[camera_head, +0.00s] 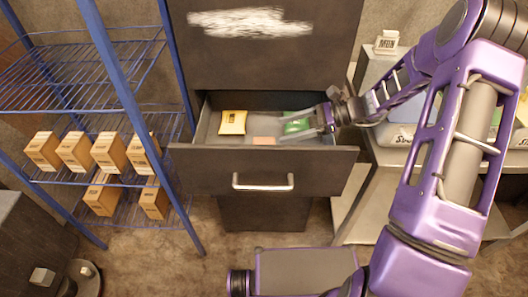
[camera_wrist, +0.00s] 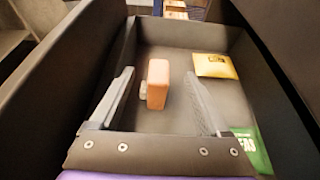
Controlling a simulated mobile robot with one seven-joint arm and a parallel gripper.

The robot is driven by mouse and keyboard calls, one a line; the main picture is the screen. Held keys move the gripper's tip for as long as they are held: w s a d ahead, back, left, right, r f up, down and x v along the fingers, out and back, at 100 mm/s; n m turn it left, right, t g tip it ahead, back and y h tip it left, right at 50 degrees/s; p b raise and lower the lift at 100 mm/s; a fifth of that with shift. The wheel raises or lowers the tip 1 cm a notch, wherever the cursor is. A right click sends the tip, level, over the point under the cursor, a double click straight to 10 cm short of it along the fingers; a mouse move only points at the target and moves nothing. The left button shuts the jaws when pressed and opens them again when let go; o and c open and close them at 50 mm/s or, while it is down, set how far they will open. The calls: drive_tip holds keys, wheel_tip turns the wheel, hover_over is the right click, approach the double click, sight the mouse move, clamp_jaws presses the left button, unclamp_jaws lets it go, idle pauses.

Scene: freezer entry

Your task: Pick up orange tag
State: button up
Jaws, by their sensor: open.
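The orange tag (camera_head: 264,141) lies in the open drawer (camera_head: 262,168), near its front wall. In the wrist view the orange tag (camera_wrist: 158,82) is a small salmon-orange block, with a small pale piece at its left side. My gripper (camera_head: 288,127) reaches into the drawer from the right. In the wrist view my gripper (camera_wrist: 160,76) is open, with one finger on each side of the tag and gaps between. I cannot tell how far the fingertips are above the drawer floor.
A yellow packet (camera_head: 232,122) lies at the left of the drawer and a green packet (camera_head: 297,126) at the right, beside my gripper. The drawer walls surround them. A blue wire rack (camera_head: 110,110) with several boxes stands left. A grey shelf (camera_head: 375,160) stands right.

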sight(273, 141)
wheel_tip(273, 141, down, 3)
drive_tip(key=shift+f, duration=0.1)
drive_tip(key=x, duration=0.7)
drive_tip(key=shift+a+f, duration=0.15)
drive_tip(key=shift+a, duration=0.1)
drive_tip(key=shift+c, duration=0.2)
clamp_jaws()
